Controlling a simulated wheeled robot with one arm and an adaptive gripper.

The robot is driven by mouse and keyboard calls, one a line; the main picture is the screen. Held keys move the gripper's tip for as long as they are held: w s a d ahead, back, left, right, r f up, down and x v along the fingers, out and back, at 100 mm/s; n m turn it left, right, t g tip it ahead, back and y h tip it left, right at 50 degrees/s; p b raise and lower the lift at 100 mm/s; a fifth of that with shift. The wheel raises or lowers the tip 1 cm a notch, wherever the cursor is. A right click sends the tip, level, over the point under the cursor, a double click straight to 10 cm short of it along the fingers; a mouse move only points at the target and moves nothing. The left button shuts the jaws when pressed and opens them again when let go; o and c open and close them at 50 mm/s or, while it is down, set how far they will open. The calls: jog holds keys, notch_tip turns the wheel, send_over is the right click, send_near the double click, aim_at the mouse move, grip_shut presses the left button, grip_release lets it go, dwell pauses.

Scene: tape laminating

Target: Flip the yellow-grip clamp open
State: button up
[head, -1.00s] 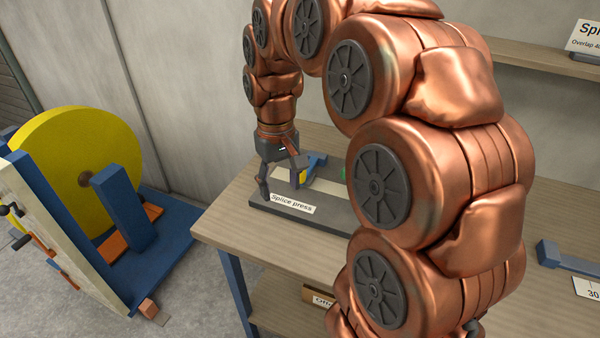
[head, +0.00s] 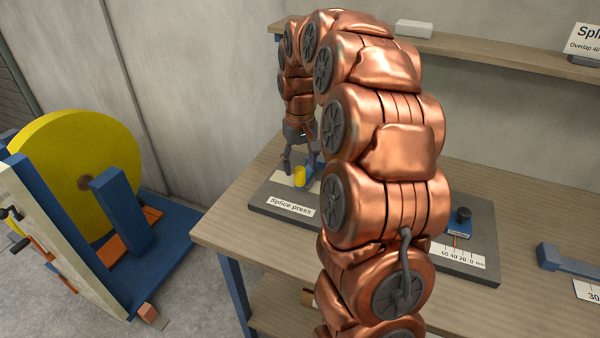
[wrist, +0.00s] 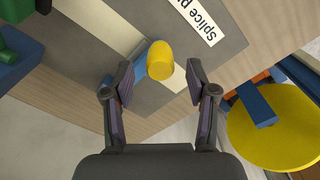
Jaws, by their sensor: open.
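The yellow grip (head: 299,176) of the clamp shows on the splice press, just below my gripper (head: 300,163) in the head view. In the wrist view the yellow grip (wrist: 160,61) sits on a blue clamp lever (wrist: 142,70). My gripper (wrist: 160,85) is open in the wrist view, with one finger on each side of the clamp. The grip lies between and slightly beyond the fingertips, and I see no contact. Much of the clamp is hidden by my gripper in the head view.
The grey splice press base (head: 262,193) lies on a wooden bench (head: 225,215). A green part (wrist: 8,48) on a blue block is at the wrist view's left. A blue slider with a dark knob (head: 462,214) stands right of my arm. A yellow reel (head: 70,165) is left.

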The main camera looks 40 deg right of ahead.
aim_at(300, 169)
jog(key=shift+f+p, duration=0.35)
jog(key=shift+f, duration=1.55)
grip_shut()
